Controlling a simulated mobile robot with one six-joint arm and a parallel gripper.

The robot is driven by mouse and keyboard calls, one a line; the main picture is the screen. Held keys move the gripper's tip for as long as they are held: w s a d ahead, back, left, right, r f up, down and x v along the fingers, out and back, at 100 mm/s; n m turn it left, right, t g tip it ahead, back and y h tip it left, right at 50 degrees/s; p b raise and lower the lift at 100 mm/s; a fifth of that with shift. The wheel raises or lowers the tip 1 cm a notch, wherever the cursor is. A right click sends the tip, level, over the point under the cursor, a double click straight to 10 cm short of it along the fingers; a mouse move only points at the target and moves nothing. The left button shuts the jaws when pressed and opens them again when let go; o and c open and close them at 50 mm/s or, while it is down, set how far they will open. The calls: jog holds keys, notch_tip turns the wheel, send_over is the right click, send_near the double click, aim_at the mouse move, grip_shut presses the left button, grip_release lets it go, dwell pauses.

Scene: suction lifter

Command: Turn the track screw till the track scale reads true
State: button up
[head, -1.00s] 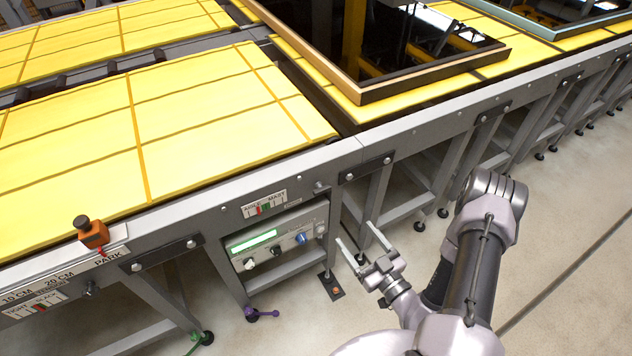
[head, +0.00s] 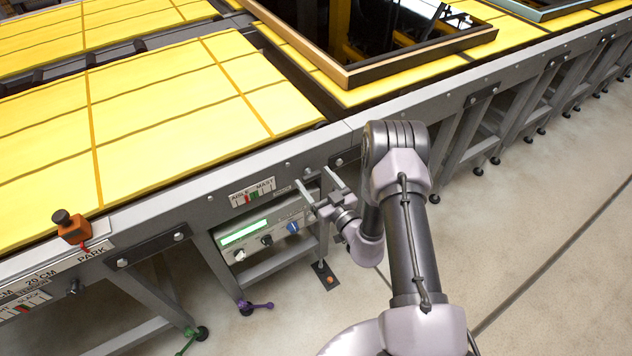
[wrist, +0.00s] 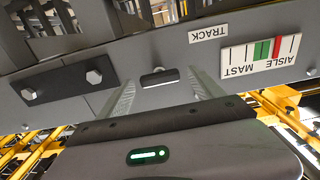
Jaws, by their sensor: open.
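The track scale (head: 252,192) is a white plate on the grey rail, lettered AISLE and MAST. It shows upside down in the wrist view (wrist: 261,56), beside the TRACK label (wrist: 208,33). Its red mark stands just off the green band, on the AISLE side. The track screw (wrist: 158,76) shows in the wrist view as a small dark-slotted piece on the rail. My gripper (head: 314,179) is open and empty in front of the rail, right of the scale. In the wrist view its fingers (wrist: 163,88) lie on either side of the screw, apparently without touching it.
A control box (head: 265,238) with a green display and knobs sits below the rail. A bolted dark plate (wrist: 62,80) is beside the screw in the wrist view. An orange piece (head: 72,228) stands at the PARK mark.

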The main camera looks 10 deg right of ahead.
jog(key=c, duration=1.4)
